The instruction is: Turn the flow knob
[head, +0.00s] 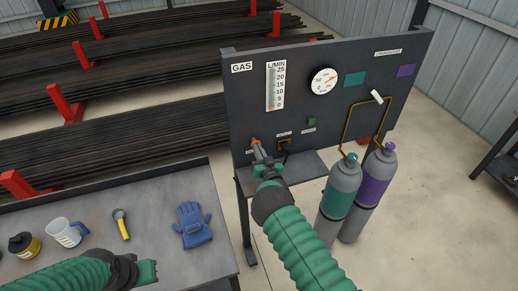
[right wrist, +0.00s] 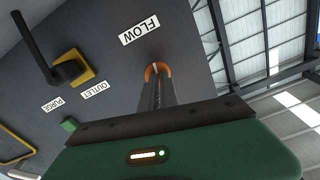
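The flow knob (right wrist: 157,70) is an orange part on the dark gas panel, below the FLOW label (right wrist: 139,30) in the right wrist view. It also shows as a small orange spot in the head view (head: 255,142). My right gripper (right wrist: 158,82) reaches straight to the panel, with its narrow grey fingers close together at the knob. The fingers appear shut on it and cover much of it. The flow gauge (head: 275,87) is a white vertical L/MIN scale above. My left gripper (head: 148,271) is low over the workbench; its fingers are not clear.
The outlet valve (head: 284,144) with a black lever and the green purge button (head: 311,121) sit right of the knob. Two gas cylinders, teal (head: 341,196) and purple (head: 376,178), stand at the right. A blue glove (head: 192,225) lies on the workbench (head: 165,190).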

